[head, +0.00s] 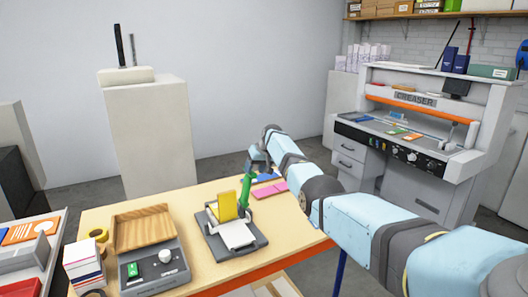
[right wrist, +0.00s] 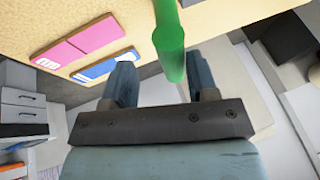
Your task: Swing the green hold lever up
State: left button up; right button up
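The green hold lever (head: 245,189) stands roughly upright, a little tilted, on the grey device (head: 262,240) on the table. My right gripper (head: 257,164) is just behind and above the lever's top. In the right wrist view the right gripper (right wrist: 160,84) is open, and the green lever (right wrist: 169,40) reaches down between its fingers, nearer the right-hand one. Contact cannot be told. My left gripper is not in view.
The wooden table (head: 190,207) also holds pink cards (head: 273,187), a blue card (head: 267,178), and a grey box with a green button (head: 150,270) and wooden top. White book stacks (head: 84,265) stand at left. A creaser machine (head: 415,125) stands apart at right.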

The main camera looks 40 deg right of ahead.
jog(key=b+v, duration=0.1)
jog(key=v, duration=1.2)
jog(key=shift+a, duration=0.1)
